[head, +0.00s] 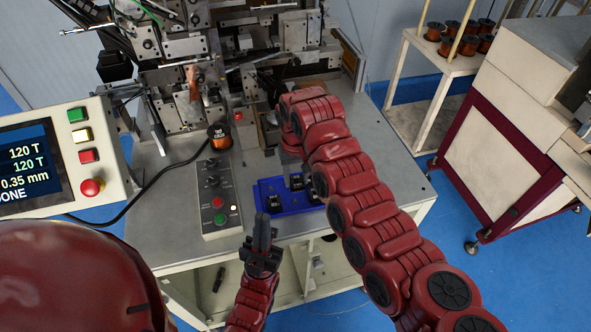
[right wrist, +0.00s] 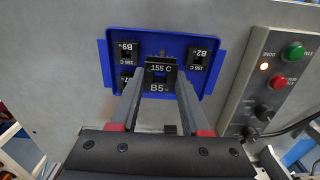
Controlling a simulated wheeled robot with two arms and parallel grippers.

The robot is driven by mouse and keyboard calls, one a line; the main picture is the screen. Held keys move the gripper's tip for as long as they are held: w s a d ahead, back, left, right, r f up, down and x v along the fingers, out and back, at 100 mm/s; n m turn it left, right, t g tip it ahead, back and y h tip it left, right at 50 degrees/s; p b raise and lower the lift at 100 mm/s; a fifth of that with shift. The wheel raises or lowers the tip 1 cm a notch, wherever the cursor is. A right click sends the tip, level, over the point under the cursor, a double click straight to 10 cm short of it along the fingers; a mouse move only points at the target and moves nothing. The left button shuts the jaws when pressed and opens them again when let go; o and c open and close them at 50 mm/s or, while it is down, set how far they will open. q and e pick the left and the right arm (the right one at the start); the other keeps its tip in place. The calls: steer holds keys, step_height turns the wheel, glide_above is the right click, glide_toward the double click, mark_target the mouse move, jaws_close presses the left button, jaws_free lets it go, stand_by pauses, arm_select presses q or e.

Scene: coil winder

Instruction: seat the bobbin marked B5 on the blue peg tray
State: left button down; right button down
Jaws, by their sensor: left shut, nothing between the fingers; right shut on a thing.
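The bobbin marked B5 (right wrist: 161,87) is a small dark block-shaped piece that also reads "155 C" in the right wrist view. My right gripper (right wrist: 161,96) is shut on it. It appears over the middle of the blue peg tray (right wrist: 218,58), and I cannot tell whether it touches the tray. In the head view the tray (head: 264,187) lies on the machine table. My right arm hides much of that grip. My left gripper (head: 262,222) is shut and empty, just in front of the tray.
Other bobbins sit on the tray, including B9 (right wrist: 126,50) and B2 (right wrist: 197,58), close around B5. A control box (head: 216,190) stands left of the tray. The winder (head: 190,50) rises behind. A copper-wound spool (head: 220,138) stands behind the control box.

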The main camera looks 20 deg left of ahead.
mark_target(295, 199)
steer(key=shift+s+a+f, duration=0.1)
steer(key=shift+s+a, duration=0.05)
steer(key=shift+f, duration=2.45)
steer(key=shift+b, duration=0.4)
steer(key=shift+f, duration=0.25)
steer(key=shift+f+b, duration=0.7)
steer(key=shift+f, duration=0.05)
steer(key=shift+f, duration=0.1)
steer(key=shift+c, duration=1.5)
jaws_free()
